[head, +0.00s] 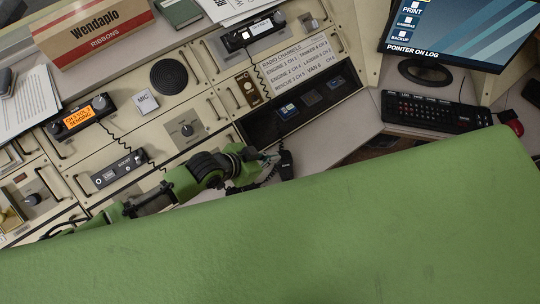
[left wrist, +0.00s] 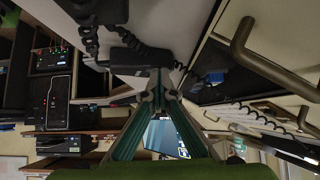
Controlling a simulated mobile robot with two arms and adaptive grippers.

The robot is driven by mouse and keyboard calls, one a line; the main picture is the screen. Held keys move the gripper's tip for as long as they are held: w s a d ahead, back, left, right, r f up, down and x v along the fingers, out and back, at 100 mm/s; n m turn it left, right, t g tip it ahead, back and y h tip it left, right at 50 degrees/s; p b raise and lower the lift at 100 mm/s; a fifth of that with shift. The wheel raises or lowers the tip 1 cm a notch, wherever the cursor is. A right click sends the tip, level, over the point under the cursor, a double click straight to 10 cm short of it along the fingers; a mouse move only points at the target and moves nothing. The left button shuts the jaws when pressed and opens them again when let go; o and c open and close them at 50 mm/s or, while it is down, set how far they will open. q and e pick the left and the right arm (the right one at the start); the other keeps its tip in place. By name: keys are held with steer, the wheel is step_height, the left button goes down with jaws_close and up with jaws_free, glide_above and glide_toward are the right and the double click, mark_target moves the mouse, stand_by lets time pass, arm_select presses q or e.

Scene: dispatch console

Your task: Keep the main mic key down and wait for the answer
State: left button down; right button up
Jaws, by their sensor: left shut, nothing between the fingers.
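A black hand mic (head: 286,165) with a coiled cord lies on the grey desktop below the console. My left gripper (head: 271,157) is just left of it in the head view, its fingers shut and empty. I cannot tell whether the fingertips touch the mic or its key. In the left wrist view the shut fingers (left wrist: 159,93) are just below a black elongated part (left wrist: 142,52) beside a coiled cord. The radio with the orange display (head: 84,115) shows a line reading "SENDING". A "MIC" card (head: 145,101) is right of that radio. My right gripper is not in view.
A second black radio (head: 251,32) with a coiled cord is at the top of the console. An open dark recess (head: 300,108) holds small items beside the gripper. A keyboard (head: 435,112), red mouse (head: 511,122) and monitor (head: 462,32) stand at right.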

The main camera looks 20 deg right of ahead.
arm_select(q)
steer(key=shift+s+a+f+p, duration=0.2)
steer(key=shift+s+a+p, duration=0.2)
steer(key=shift+p, duration=0.1)
steer(key=r+p, duration=0.2)
steer(key=r, duration=0.1)
steer(key=r+p, duration=0.1)
steer(key=shift+w+d+r+p, duration=0.25)
steer(key=shift+w+r+p, duration=0.05)
steer(key=shift+r+p, duration=0.05)
steer(key=b+v, duration=0.2)
steer(key=v, duration=0.7)
steer(key=shift+a+r+b, duration=0.15)
steer(key=shift+r+b, duration=0.1)
steer(key=shift+b, duration=0.05)
